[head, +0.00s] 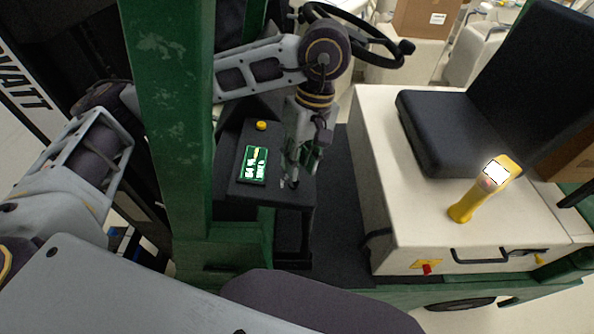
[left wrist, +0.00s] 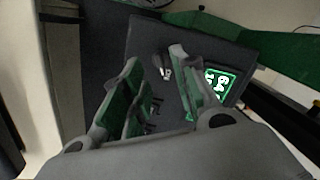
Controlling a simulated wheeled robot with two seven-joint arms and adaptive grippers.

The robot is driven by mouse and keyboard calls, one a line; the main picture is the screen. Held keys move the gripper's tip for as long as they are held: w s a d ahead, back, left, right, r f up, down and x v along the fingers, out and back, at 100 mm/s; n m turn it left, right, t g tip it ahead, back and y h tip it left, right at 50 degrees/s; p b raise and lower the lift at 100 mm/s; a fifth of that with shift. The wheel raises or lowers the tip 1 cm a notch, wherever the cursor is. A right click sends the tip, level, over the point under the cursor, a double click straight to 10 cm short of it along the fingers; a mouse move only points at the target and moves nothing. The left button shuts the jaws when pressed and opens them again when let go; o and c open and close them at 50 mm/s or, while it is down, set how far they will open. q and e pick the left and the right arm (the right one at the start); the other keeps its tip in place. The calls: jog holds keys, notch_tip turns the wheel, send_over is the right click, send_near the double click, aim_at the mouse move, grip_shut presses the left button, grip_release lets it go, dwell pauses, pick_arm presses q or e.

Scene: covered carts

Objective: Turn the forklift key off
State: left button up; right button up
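The forklift key (left wrist: 160,66) shows small and dark with a bright metal part in the left wrist view. It stands on the black console panel (head: 240,190) of the forklift. My left gripper (head: 294,178) points down over the right part of this panel. In the left wrist view my left gripper (left wrist: 156,58) has its two green-padded fingers apart, with the key in the gap between their tips. I see no clear contact with the key. In the head view the gripper mostly hides the key. My right gripper is not in view.
A lit green display (head: 253,164) and a yellow button (head: 261,126) sit on the panel left of the gripper. The steering wheel (head: 385,48) is behind my arm. A green post (head: 172,130) stands at left.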

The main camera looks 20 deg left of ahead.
pick_arm(q)
jog(key=shift+s+a+f, duration=0.1)
jog(key=shift+s+f, duration=0.05)
jog(key=shift+f, duration=0.7)
jog(key=shift+s+a+f, duration=0.1)
jog(key=shift+f, duration=0.75)
grip_shut()
